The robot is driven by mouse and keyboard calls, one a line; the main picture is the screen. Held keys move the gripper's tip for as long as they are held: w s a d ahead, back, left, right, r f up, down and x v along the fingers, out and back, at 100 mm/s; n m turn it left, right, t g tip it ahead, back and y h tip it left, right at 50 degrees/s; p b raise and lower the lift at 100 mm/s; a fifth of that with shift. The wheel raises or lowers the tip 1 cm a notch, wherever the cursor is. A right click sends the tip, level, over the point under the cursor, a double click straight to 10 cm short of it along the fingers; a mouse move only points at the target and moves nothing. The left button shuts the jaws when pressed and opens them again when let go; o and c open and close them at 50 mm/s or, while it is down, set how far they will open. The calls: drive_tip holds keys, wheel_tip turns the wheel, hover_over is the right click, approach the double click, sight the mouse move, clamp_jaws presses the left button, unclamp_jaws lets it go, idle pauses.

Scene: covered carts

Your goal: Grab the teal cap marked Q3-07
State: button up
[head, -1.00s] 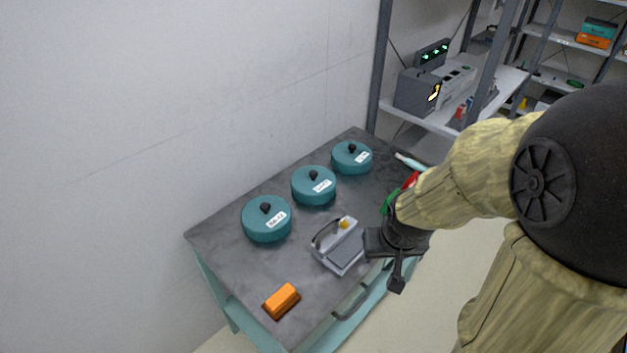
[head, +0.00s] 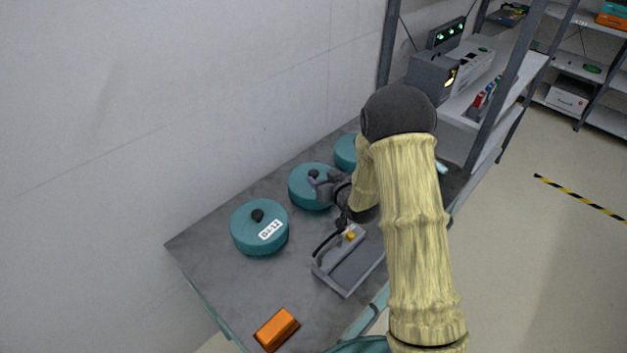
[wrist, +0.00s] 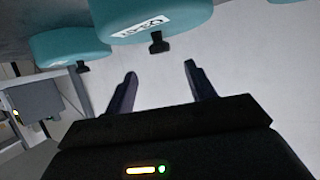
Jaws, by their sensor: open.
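Three teal lidded caps with black knobs stand in a row on the cart. My gripper (head: 316,184) is at the middle cap (head: 302,196), its jaws open and empty near the knob. In the wrist view my gripper (wrist: 160,68) has both fingers apart, with the middle cap (wrist: 175,18) just beyond the tips. Its knob lies between the finger lines, not visibly touched. Its label is upside down there and seems to read Q3-07. The left cap (head: 248,238) has a label like D4-12. The far cap (head: 344,149) is partly behind my arm, label hidden.
A grey device (head: 335,279) with a yellow button sits right in front of the middle cap. An orange block (head: 277,330) lies at the cart's near end. A metal shelf (head: 511,85) with equipment stands beyond the cart. The grey cart top (head: 215,262) is bare at left.

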sight(315, 173)
drive_tip(key=shift+f, duration=0.45)
drive_tip(key=shift+s, duration=0.1)
drive_tip(key=shift+a+r, duration=0.1)
drive_tip(key=shift+x, duration=0.85)
drive_tip(key=shift+p+x, duration=0.5)
drive_tip(key=shift+x, duration=2.45)
